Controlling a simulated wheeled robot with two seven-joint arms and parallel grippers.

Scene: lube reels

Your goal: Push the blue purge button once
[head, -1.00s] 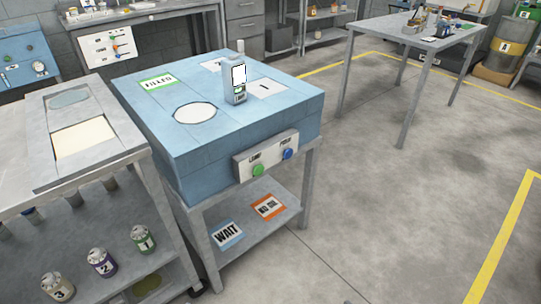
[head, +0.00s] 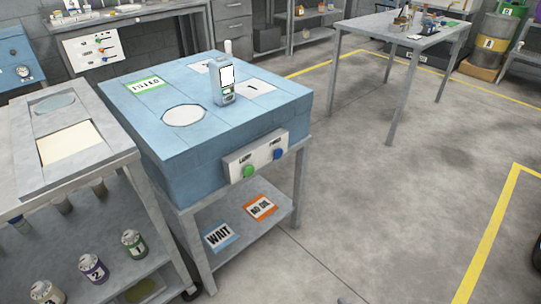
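The blue purge button (head: 278,154) is on the right side of a pale control panel (head: 256,158). The panel is fixed to the front of a blue-topped stand (head: 150,110). A green button (head: 249,171) sits to its left on the same panel, under a label that seems to read "LAMP". Nothing touches the blue button. Neither of my grippers shows in the head view.
A grey device with a screen (head: 225,83) stands on the blue top. A grey bench (head: 100,165) adjoins at left, with numbered cans (head: 133,243) on its shelf. A far table (head: 400,38) stands at upper right. The floor (head: 390,210) to the right is open.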

